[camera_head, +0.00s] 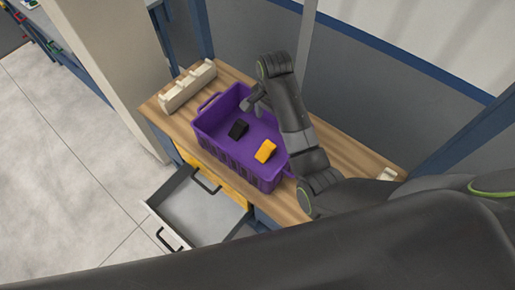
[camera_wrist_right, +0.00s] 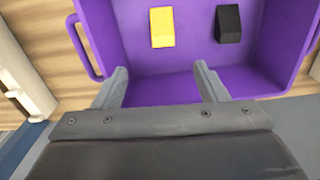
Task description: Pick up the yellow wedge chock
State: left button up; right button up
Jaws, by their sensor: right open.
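The yellow wedge chock (camera_head: 265,151) lies on the floor of the purple crate (camera_head: 231,160), toward its near right side in the head view. In the right wrist view the yellow chock (camera_wrist_right: 162,27) is ahead of the fingers, near the upper middle. A black wedge chock (camera_head: 238,129) lies beside it, apart from it; it also shows in the right wrist view (camera_wrist_right: 229,24). My right gripper (camera_head: 257,103) is over the back part of the crate, its fingers (camera_wrist_right: 160,84) apart with nothing between them. My left gripper is not in view.
The crate stands on a wooden worktop (camera_head: 345,152). A cream slotted block (camera_head: 188,86) is at the worktop's left end. An open grey drawer (camera_head: 200,208) juts out below the front. The crate's walls surround both chocks.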

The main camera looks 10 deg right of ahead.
jog(key=b, duration=0.5)
send_near(267, 147)
jog(key=f, duration=0.1)
jog(key=f+p, duration=0.1)
jog(key=f, duration=0.2)
jog(key=shift+s, duration=0.25)
jog(key=shift+f, duration=0.55)
jog(key=shift+w+f+p, duration=0.1)
jog(key=shift+f+p, duration=0.25)
jog(key=shift+f, duration=0.1)
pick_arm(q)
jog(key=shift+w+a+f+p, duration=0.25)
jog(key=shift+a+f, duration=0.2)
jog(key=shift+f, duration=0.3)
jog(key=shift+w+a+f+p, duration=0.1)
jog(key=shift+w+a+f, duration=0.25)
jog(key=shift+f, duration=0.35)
pick_arm(e)
jog(key=shift+w+f, duration=0.1)
jog(key=shift+f, duration=2.05)
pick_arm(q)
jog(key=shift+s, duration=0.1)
pick_arm(e)
jog(key=c, duration=1.2)
jog(key=shift+r, duration=0.1)
